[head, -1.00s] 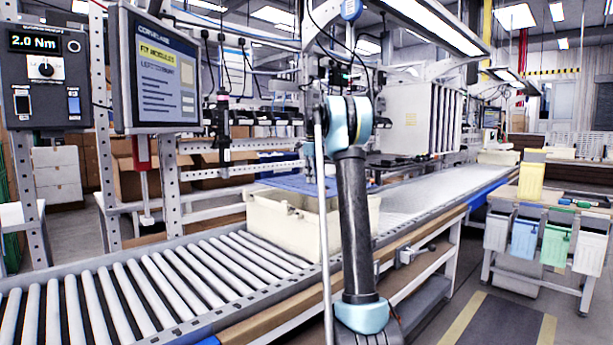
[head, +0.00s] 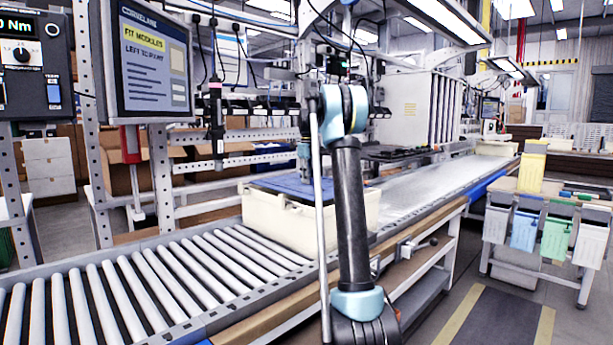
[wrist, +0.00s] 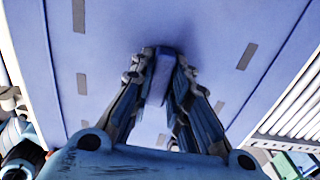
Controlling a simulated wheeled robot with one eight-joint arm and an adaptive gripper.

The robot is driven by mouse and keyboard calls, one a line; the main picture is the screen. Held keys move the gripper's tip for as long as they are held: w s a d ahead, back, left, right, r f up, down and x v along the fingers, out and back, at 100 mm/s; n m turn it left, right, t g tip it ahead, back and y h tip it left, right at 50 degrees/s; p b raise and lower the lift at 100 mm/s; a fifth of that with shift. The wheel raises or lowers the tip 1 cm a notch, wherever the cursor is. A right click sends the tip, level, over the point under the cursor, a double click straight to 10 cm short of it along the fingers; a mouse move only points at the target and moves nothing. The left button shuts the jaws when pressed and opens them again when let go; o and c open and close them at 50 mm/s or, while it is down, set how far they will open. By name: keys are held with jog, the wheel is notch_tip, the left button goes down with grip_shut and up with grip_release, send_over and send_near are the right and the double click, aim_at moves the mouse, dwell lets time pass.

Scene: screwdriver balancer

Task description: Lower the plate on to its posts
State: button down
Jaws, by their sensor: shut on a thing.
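The flat blue plate (head: 272,182) is at the top of a cream bin (head: 262,218) on the conveyor in the head view. In the wrist view the plate (wrist: 110,60) fills most of the picture, with several small grey rectangles on its face. My gripper (wrist: 163,62) is shut on a blue upright grip piece (wrist: 161,78) at the plate's middle. In the head view my arm hides part of the plate and bin. The posts are not visible, and I cannot tell whether the plate touches anything below it.
A roller conveyor (head: 170,290) runs in front of and left of the bin. A monitor (head: 150,65) and metal uprights stand at left. A cart with coloured bins (head: 522,230) stands at right, with open floor before it.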

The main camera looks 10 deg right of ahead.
jog(key=shift+s+d+f, duration=0.1)
jog(key=shift+f, duration=8.45)
jog(key=c, duration=1.4)
grip_release()
jog(key=shift+c, duration=0.2)
notch_tip(320, 180, up, 12)
